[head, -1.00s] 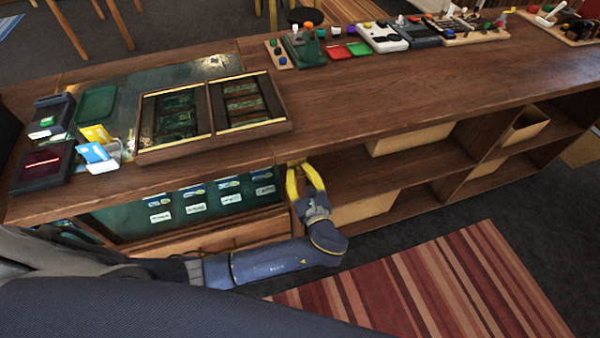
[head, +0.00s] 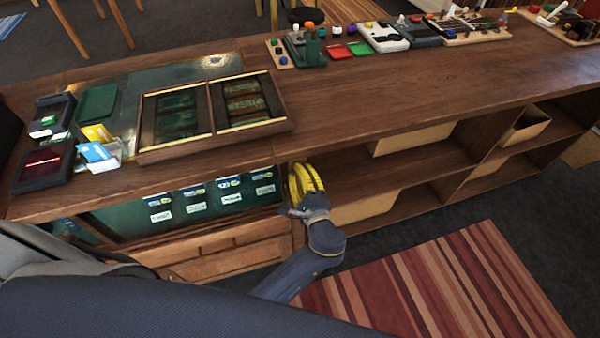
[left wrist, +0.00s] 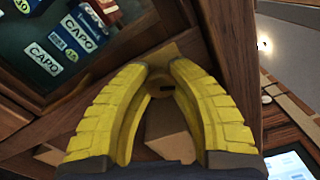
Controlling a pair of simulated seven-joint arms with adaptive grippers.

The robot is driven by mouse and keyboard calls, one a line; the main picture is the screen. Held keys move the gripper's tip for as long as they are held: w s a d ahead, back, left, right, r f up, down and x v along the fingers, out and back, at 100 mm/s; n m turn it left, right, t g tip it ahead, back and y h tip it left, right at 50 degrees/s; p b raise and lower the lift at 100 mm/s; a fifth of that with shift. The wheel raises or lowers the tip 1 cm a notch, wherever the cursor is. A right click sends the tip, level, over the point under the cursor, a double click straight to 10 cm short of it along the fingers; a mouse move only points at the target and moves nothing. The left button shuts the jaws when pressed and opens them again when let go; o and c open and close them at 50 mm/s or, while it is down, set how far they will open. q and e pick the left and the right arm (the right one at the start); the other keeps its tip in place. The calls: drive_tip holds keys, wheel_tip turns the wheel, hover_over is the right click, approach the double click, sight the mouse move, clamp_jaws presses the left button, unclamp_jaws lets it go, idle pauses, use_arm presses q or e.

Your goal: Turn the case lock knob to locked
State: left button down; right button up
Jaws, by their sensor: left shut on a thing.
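The lock knob shows in the left wrist view as a small round brownish piece with a dark slot (left wrist: 161,89), between the yellow fingers and by a brass-coloured plate (left wrist: 163,54). It sits on the wooden post at the right end of the display case (head: 225,200). My left gripper (head: 300,172) is shut on the knob; its fingertips also show in the left wrist view (left wrist: 160,68). In the head view the fingers hide the knob, so I cannot read its marked position. My right gripper is not in view.
Labelled packets, some reading CAPO (left wrist: 43,59), hang inside the case left of the gripper. The wooden counter (head: 350,115) overhangs above, with a framed double tray (head: 212,116) on top. Open shelves with cardboard bins (head: 365,207) lie to the right. A striped rug (head: 430,285) covers the floor.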

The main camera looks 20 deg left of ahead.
use_arm(q)
drive_tip(key=shift+a+n, duration=0.1)
drive_tip(key=shift+n, duration=2.2)
drive_tip(key=c, duration=1.1)
unclamp_jaws()
